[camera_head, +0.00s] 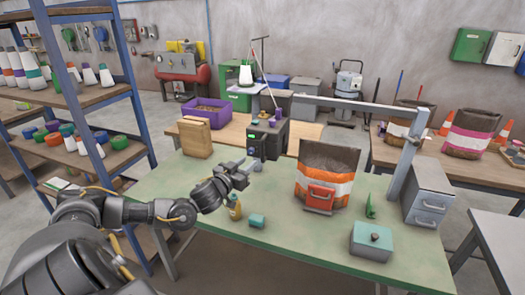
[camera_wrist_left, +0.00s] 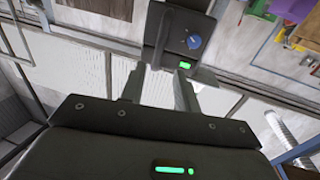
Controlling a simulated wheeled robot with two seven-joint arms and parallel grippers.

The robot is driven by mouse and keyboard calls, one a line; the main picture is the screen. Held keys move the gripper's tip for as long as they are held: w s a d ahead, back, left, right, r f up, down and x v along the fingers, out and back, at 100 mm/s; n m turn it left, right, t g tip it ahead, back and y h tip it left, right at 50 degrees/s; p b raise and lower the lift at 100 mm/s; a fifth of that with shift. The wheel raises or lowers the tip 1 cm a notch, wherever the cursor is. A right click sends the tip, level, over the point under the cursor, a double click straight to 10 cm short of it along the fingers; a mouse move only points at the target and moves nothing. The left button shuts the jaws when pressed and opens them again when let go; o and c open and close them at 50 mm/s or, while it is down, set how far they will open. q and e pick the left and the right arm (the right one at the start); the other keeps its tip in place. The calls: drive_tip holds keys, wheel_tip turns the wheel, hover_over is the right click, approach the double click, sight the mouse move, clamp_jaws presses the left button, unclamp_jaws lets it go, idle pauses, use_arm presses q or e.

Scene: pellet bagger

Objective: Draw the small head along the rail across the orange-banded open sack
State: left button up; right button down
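The small head (camera_head: 265,140) is a black box with a green display at the left end of the grey rail (camera_head: 345,104). In the left wrist view the head (camera_wrist_left: 180,45) shows a blue knob and a green light just beyond the fingertips. The orange-banded open sack (camera_head: 327,160) stands upright on the green table, right of the head and below the rail. My left gripper (camera_head: 244,170) is at the head's lower front left. In the left wrist view its fingers (camera_wrist_left: 160,82) are apart with nothing visible between them; contact with the head is unclear. My right gripper is out of view.
A red handled box (camera_head: 320,197) stands before the sack. A yellow bottle (camera_head: 235,208), teal block (camera_head: 257,221), teal box (camera_head: 371,242) and grey drawer unit (camera_head: 428,192) stand on the green table (camera_head: 300,238). A post (camera_head: 407,160) carries the rail's right end.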

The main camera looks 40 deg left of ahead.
sight(263, 159)
use_arm(q)
drive_tip(key=w+p, duration=0.1)
drive_tip(key=w, duration=0.2)
drive_tip(key=w+a+p, duration=0.1)
drive_tip(key=w, duration=0.3)
drive_tip(key=w+p, duration=0.2)
drive_tip(key=w, duration=0.1)
drive_tip(key=shift+w+a, duration=0.2)
drive_tip(key=shift+w, duration=0.15)
clamp_jaws()
